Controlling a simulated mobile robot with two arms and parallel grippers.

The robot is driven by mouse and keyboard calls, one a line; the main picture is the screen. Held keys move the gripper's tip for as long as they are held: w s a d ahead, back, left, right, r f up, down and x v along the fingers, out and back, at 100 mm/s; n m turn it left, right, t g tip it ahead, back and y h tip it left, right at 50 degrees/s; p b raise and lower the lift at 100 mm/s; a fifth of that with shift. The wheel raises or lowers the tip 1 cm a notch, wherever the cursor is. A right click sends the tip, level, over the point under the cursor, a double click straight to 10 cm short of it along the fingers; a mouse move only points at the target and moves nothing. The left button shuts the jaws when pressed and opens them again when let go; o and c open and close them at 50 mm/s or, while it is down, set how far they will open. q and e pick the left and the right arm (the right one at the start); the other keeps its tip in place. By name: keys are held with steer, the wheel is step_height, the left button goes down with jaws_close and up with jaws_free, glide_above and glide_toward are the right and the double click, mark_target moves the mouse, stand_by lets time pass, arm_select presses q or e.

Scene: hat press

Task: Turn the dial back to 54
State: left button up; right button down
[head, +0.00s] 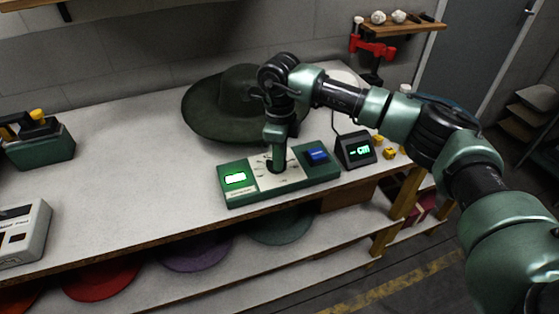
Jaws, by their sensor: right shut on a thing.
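The green control box (282,185) sits near the front edge of the workbench. The dial's setting is hidden, and the digits on the display are too small to read. My left gripper is out of view.
A dark green hat (215,105) lies behind the box, partly behind my right arm. A small black display unit (356,150) stands right of the box. A green toolbox (40,143) and a grey device (22,235) are at the left. The bench (130,165) between is clear.

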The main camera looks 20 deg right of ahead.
steer(key=n+b, duration=0.1)
steer(key=n, duration=0.2)
steer(key=n+b, duration=0.1)
steer(key=shift+w+n+b, duration=0.25)
steer(key=shift+n+b, duration=0.05)
steer(key=shift+b, duration=0.05)
steer(key=n+b, duration=0.1)
steer(key=n, duration=0.2)
steer(key=shift+w, duration=0.1)
steer(key=shift+r+n+b, duration=0.1)
steer(key=shift+n+b, duration=0.3)
steer(key=shift+n, duration=0.8)
steer(key=shift+w, duration=0.1)
steer(key=c, duration=1.4)
jaws_free()
steer(key=shift+o, duration=0.2)
step_height(320, 180, up, 8)
steer(key=shift+f+b, duration=0.1)
steer(key=shift+b, duration=0.35)
